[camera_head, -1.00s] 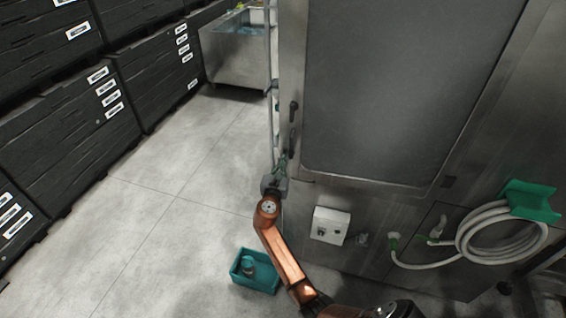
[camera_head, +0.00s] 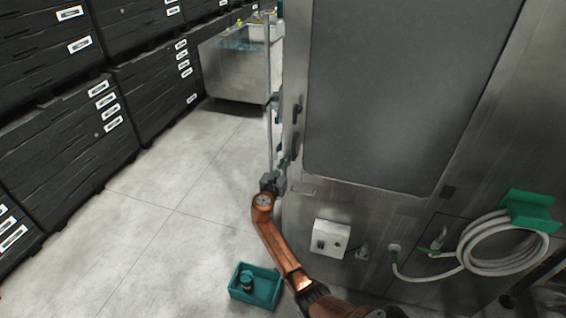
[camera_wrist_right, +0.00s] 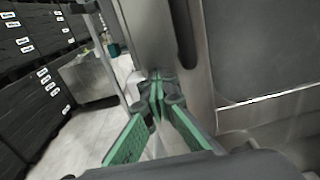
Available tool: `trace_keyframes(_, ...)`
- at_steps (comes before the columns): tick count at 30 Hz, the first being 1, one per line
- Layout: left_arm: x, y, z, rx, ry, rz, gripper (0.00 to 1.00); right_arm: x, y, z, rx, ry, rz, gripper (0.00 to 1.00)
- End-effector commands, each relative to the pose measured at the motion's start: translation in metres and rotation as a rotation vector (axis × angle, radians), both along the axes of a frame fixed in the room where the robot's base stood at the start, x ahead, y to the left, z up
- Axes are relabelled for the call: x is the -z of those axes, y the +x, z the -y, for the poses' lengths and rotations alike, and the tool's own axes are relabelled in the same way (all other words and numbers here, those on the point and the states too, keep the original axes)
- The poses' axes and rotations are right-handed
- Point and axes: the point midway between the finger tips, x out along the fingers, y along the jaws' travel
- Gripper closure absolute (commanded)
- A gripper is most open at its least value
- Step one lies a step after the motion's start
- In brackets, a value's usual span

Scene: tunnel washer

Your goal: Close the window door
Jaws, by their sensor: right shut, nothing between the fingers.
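The window door (camera_head: 390,90) is a large grey panel in a metal frame on the front of the washer. It looks nearly flush with the front; I cannot tell whether a gap is left. A dark handle (camera_head: 297,114) sits at its left edge, and it also shows in the wrist view (camera_wrist_right: 186,38). My right gripper (camera_head: 283,158) is at the washer's left edge, below the handle. In the wrist view its green-padded fingers (camera_wrist_right: 157,88) are together with nothing between them, beside the metal edge. Contact cannot be told. My left gripper is out of view.
A white switch box (camera_head: 331,239) and a coiled hose on a green holder (camera_head: 528,210) are on the washer's lower front. A teal bin (camera_head: 254,286) is on the floor. Black crates (camera_head: 65,150) line the left; the floor between is clear.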

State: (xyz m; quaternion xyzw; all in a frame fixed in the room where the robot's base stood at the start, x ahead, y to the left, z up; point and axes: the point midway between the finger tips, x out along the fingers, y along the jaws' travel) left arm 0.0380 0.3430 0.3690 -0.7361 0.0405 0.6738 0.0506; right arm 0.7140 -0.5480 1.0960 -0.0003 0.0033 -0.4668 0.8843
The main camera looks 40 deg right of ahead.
Motion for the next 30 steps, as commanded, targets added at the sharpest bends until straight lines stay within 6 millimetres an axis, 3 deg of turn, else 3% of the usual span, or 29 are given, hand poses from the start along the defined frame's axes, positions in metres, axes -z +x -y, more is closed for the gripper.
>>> trace_keyframes(1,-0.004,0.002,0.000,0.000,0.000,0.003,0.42,-0.018,-0.001,0.007,0.005,-0.014,0.020,1.00)
trace_keyframes(5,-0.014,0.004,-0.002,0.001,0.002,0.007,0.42,-0.020,-0.006,-0.010,0.002,-0.014,0.018,1.00)
trace_keyframes(10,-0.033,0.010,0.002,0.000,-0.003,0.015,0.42,-0.017,-0.017,-0.050,-0.007,-0.010,0.008,1.00)
trace_keyframes(19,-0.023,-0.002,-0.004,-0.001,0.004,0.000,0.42,-0.007,-0.057,-0.103,-0.007,-0.010,0.005,1.00)
trace_keyframes(24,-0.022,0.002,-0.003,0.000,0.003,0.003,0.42,-0.007,-0.071,-0.120,-0.005,-0.009,0.005,1.00)
trace_keyframes(30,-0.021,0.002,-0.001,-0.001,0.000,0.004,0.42,-0.007,-0.076,-0.126,-0.003,-0.010,0.003,1.00)
